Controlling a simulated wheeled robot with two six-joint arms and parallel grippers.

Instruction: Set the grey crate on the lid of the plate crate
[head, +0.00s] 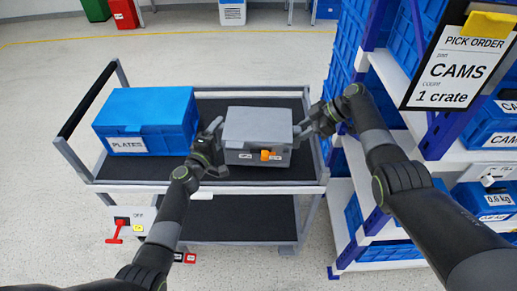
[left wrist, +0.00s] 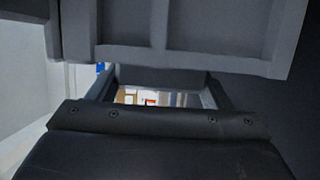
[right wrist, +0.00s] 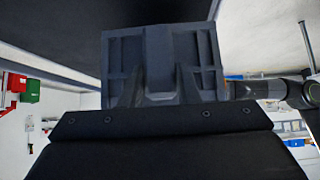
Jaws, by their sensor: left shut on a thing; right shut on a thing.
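The grey crate (head: 257,128), closed by a flat lid and with an orange part on its front, is over the right half of the cart's dark top. I cannot tell whether it touches the cart. My left gripper (head: 218,148) is shut on its left side and my right gripper (head: 307,128) on its right side. Its grey ribbed wall fills the upper left wrist view (left wrist: 180,30) and the middle of the right wrist view (right wrist: 190,45). The blue plate crate (head: 148,112), labelled PLATES, stands on the cart's left half, its flat lid bare.
The cart (head: 205,188) has a raised handle at its left end and a lower shelf. A blue-framed shelf rack (head: 350,175) with blue crates stands close on the right, beside my right arm. A pick order sign (head: 458,70) hangs there. A red switch (head: 118,228) is at front left.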

